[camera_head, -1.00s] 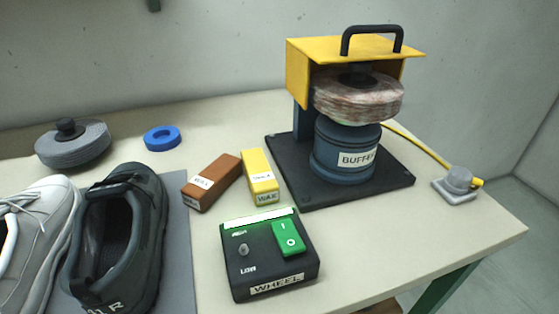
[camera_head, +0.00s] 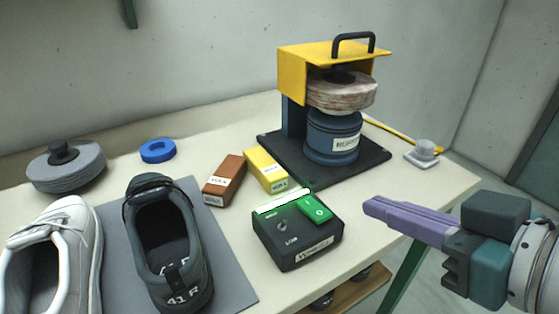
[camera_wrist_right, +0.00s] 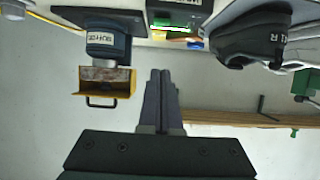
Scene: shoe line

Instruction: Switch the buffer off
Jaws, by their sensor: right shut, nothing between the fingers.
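The buffer (camera_head: 333,136) stands at the back of the table, with a blue motor, a pale wheel and a yellow hood (camera_head: 292,76). It also shows in the right wrist view (camera_wrist_right: 105,45). The black control box (camera_head: 297,240) labelled WHEEL sits in front of it, with a green rocker switch (camera_head: 315,209), a small knob and a lit green strip. My right gripper (camera_head: 368,207) is shut and empty, to the right of the control box and apart from it. Its closed fingers also show in the right wrist view (camera_wrist_right: 160,76). My left gripper is out of view.
A brown block (camera_head: 225,178) and a yellow wax block (camera_head: 265,168) lie behind the box.

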